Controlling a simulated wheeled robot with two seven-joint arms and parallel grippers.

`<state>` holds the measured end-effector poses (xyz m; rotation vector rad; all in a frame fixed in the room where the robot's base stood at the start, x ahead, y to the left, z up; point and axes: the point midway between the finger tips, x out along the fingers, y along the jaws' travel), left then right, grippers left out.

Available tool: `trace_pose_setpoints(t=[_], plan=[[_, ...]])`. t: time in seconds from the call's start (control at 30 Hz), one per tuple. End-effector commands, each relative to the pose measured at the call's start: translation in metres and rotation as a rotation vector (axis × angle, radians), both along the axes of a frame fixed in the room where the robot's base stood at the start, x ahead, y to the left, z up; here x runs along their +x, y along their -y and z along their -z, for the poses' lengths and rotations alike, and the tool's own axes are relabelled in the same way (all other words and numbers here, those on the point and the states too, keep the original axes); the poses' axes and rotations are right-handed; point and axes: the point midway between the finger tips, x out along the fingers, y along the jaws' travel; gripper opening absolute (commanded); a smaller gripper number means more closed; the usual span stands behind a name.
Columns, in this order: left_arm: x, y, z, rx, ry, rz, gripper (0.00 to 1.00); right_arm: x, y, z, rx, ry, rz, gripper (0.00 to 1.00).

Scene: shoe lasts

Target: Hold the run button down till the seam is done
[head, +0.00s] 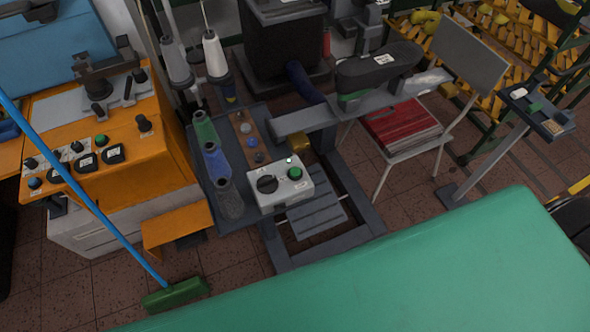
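A white control box (280,184) stands on the dark sewing machine stand, near the middle of the head view. On it are a green button (294,173), a black rotary knob (267,184) and a small light-coloured piece at its back edge. Which of these is the run button is not labelled legibly; the green button looks like a push button. Behind the box is the machine's grey arm (305,119), with a dark shoe (378,69) above it. The seam cannot be made out. Neither of my grippers is in view.
Thread cones (215,158) stand left of the box. An orange machine (110,140) and a blue-handled broom (95,205) are further left. A large green surface (400,280) fills the front right.

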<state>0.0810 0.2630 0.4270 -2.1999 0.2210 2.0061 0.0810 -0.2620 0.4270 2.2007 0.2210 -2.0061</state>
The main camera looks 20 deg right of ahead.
Motion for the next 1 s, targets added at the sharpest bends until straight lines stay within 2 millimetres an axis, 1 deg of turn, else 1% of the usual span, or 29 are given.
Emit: trace_pose_setpoints(t=[0.03, 0.17, 0.2, 0.27, 0.3, 0.33, 0.37, 1.0], plan=[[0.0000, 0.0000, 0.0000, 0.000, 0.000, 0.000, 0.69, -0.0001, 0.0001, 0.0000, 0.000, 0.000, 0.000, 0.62], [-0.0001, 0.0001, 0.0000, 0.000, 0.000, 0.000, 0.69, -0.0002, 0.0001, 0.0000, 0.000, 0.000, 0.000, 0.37], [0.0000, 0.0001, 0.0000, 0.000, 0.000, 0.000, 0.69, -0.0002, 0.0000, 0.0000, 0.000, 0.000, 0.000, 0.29], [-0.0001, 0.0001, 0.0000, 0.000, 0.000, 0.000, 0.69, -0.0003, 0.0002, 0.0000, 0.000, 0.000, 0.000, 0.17], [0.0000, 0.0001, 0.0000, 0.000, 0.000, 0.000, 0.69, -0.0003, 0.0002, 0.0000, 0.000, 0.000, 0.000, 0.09], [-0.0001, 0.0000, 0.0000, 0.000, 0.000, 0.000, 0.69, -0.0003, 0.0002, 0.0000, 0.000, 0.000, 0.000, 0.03], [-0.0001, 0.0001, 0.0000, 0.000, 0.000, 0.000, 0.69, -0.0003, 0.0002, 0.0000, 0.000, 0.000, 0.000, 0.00], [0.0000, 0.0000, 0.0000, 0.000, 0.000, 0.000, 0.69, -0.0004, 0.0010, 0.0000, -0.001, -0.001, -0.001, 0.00]])
